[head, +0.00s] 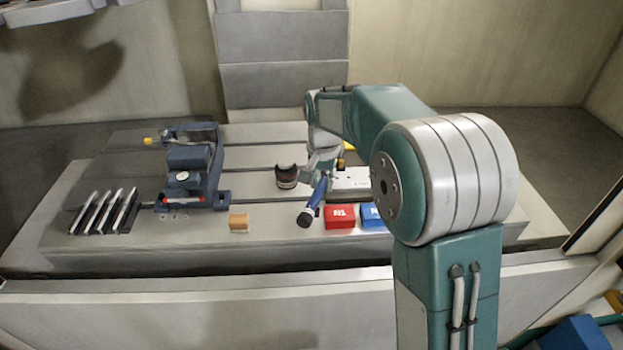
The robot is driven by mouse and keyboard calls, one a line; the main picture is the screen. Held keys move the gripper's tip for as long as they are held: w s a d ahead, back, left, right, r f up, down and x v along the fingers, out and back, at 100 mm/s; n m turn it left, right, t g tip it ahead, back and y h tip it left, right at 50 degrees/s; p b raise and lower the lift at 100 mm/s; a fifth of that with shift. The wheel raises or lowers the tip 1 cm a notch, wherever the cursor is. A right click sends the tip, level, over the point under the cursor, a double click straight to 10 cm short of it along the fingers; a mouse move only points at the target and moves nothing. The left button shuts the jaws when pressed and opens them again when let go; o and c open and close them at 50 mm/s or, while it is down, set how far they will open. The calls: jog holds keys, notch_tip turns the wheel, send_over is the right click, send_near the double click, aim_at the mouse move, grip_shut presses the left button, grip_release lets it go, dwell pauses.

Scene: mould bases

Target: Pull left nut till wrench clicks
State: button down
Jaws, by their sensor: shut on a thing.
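My gripper (321,172) hangs over the slotted table in the head view, below my green and grey arm. It is shut on a wrench with a blue and dark handle (313,201), which slants down toward the front edge of the table. A pale block (348,184), which looks like a mould base, lies just right of the gripper and is partly covered by the arm. The left nut cannot be made out; the gripper and arm hide that area. Whether the wrench head sits on a nut cannot be told.
A dark vise (196,172) stands on the slotted table (258,214) at left, beside a rack of metal bars (104,211). A dark round cup-like part (287,176) stands close left of the gripper.

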jog(key=shift+s+d, duration=0.1)
jog(key=shift+d, duration=0.05)
jog(key=shift+s+d+n, duration=0.25)
jog(key=shift+d+n, duration=0.4)
jog(key=shift+d, duration=0.1)
jog(key=shift+s+d+n, duration=0.25)
jog(key=shift+d+n, duration=0.4)
jog(key=shift+d, duration=0.05)
jog(key=shift+w+a+f+m, duration=0.1)
jog(key=shift+w+a+m, duration=0.1)
jog(key=shift+a+m, duration=0.4)
jog(key=shift+w+a+m, duration=0.15)
jog(key=shift+a+m, duration=0.25)
jog(key=shift+a, duration=0.3)
jog(key=shift+w+a, duration=0.1)
jog(key=shift+a, duration=0.15)
jog(key=shift+w+a+m, duration=0.1)
jog(key=shift+a+m, duration=0.1)
jog(key=shift+m, duration=0.2)
jog(key=shift+s+d+n, duration=0.25)
jog(key=shift+d+n, duration=0.25)
